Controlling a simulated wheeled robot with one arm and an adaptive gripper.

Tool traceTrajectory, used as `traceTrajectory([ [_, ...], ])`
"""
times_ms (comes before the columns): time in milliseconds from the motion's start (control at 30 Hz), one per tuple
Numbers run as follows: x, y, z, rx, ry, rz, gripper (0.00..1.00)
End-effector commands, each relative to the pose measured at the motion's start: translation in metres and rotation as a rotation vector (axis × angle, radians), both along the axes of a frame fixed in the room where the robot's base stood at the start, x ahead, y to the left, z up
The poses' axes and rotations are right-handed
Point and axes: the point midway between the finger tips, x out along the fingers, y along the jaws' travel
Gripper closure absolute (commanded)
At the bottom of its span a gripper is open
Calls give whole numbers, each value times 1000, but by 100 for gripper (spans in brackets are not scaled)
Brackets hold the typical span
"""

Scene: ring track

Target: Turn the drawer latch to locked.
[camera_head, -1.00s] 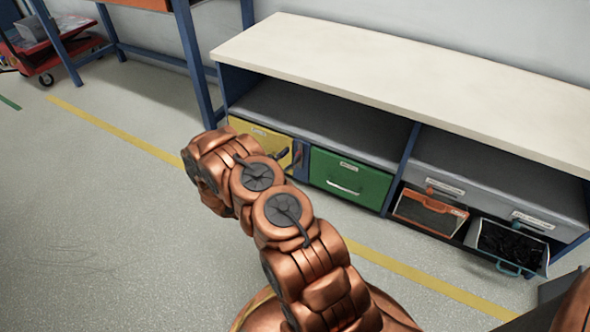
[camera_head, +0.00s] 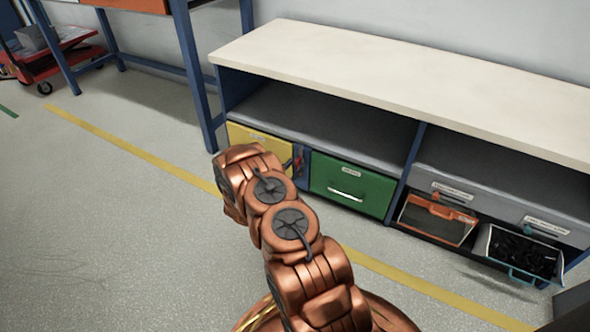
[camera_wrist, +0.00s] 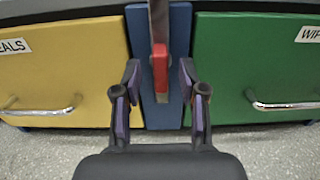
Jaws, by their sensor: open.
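The latch has a red grip (camera_wrist: 160,70) and a grey metal bar running upright in the wrist view. It sits on the blue post (camera_wrist: 178,35) between the yellow drawer (camera_wrist: 75,70) and the green drawer (camera_wrist: 250,65). In the head view the latch (camera_head: 299,161) shows small and red beside my arm. My gripper (camera_wrist: 160,82) is open, with one finger on each side of the red grip. Gaps show between both fingers and the grip, and I cannot see any contact. In the head view my arm mostly hides the gripper. Both drawers look closed.
The cabinet has a pale top (camera_head: 400,75) and an open shelf above the drawers. At the right, an orange-fronted drawer (camera_head: 437,222) and a bin of black parts (camera_head: 520,255) stick out. Open floor lies left, crossed by a yellow line (camera_head: 150,150). A blue-legged table stands behind.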

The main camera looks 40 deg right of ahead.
Motion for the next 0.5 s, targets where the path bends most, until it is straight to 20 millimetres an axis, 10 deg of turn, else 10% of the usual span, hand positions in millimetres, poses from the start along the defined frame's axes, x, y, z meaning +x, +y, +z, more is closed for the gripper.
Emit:
traceTrajectory([
  [367, 1, -6, 0, 1, 1, 0, 58],
  [500, 1, -5, 0, 1, 1, 0, 73],
])
